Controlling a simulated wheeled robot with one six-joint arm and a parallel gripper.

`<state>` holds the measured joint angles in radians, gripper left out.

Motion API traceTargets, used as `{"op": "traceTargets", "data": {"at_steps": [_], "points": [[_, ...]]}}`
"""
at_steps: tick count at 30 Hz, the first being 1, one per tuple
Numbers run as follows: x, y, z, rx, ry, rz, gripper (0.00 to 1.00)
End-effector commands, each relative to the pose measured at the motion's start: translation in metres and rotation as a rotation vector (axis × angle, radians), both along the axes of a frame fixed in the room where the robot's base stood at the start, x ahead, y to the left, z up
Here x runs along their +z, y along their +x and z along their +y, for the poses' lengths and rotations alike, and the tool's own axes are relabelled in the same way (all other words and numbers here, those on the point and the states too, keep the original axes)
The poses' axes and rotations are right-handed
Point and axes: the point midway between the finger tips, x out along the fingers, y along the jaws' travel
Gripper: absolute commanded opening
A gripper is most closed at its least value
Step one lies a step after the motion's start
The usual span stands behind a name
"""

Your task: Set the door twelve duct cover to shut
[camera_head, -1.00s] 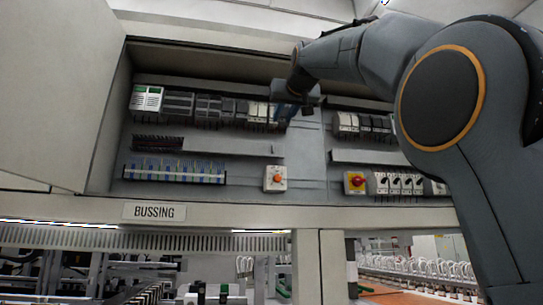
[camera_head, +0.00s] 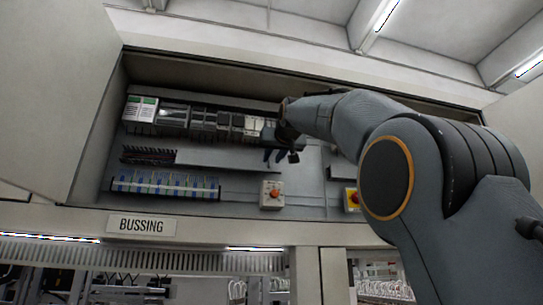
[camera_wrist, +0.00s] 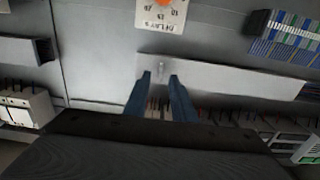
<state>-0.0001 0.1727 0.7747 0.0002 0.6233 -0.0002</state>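A long grey duct cover (camera_head: 225,160) lies across the middle of the open cabinet, right of a bare dark stretch of duct with wiring (camera_head: 148,155). My gripper (camera_head: 280,157) is at the cover's right end. Its blue fingers (camera_wrist: 160,76) are apart, with the knob appearing between or just beyond their tips. I cannot tell whether they touch it. No door number is readable.
A box with an orange dial (camera_head: 272,194) sits just below my gripper. Terminal blocks (camera_head: 165,185) are below the duct, and a module row (camera_head: 195,118) is above. Another grey cover (camera_wrist: 22,50) lies past a gap. The open cabinet door (camera_head: 50,100) stands at left.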

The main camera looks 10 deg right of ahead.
Motion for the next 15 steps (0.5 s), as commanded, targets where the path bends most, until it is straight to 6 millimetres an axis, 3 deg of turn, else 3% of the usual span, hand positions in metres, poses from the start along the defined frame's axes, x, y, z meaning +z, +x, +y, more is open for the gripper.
{"op": "traceTargets", "data": {"at_steps": [6,15], "points": [[0.001,0.021,0.0,0.0,0.0,0.001,0.23],[0.0,0.025,0.0,0.0,0.0,0.0,0.23]]}}
